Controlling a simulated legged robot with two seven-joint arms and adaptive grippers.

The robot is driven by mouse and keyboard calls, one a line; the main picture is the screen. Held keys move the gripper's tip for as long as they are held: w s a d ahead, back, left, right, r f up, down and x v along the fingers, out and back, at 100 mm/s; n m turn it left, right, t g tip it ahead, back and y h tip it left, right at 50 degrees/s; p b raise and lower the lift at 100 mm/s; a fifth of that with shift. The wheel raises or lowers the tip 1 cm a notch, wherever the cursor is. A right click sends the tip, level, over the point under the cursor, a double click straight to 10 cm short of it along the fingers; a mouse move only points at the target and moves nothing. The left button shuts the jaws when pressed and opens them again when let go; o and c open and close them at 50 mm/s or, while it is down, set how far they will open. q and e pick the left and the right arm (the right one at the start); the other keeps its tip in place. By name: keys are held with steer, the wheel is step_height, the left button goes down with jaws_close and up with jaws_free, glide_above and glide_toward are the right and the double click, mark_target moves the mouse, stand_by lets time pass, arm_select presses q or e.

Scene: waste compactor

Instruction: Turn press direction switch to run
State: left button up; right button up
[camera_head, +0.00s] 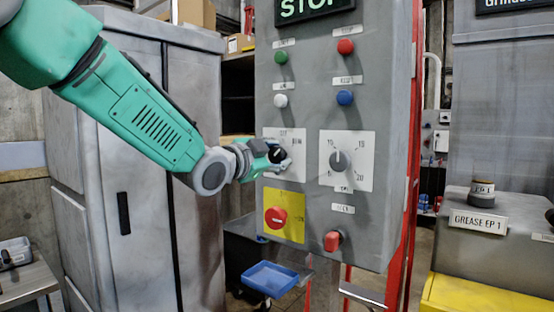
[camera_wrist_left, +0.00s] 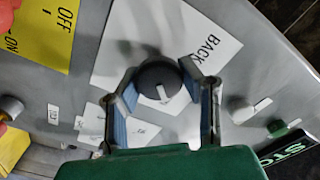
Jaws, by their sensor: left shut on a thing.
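The press direction switch is a round black knob with a white pointer line on a white plate. In the left wrist view the knob (camera_wrist_left: 160,80) sits between the fingertips of my left gripper (camera_wrist_left: 160,88), and the plate (camera_wrist_left: 210,45) beside it reads "BACK". In the head view my left gripper (camera_head: 275,155) reaches the switch plate (camera_head: 296,140) from the left, and its fingers are shut around the knob, partly hiding it and the plate's lettering. My right gripper is in neither view.
The grey control panel (camera_head: 310,110) also carries green, red, white and blue buttons, a dial (camera_head: 338,161) right of the switch, a red knob on a yellow plate (camera_head: 285,215) below, and a red switch (camera_head: 333,240). A grey cabinet (camera_head: 150,190) stands behind my left arm.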

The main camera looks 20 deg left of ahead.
arm_select(q)
steer(key=shift+m, duration=0.3)
steer(key=o, duration=1)
steer(key=shift+o, duration=0.9)
steer(key=shift+w, duration=0.1)
steer(key=v, duration=1.2)
steer(key=shift+w+f, duration=0.1)
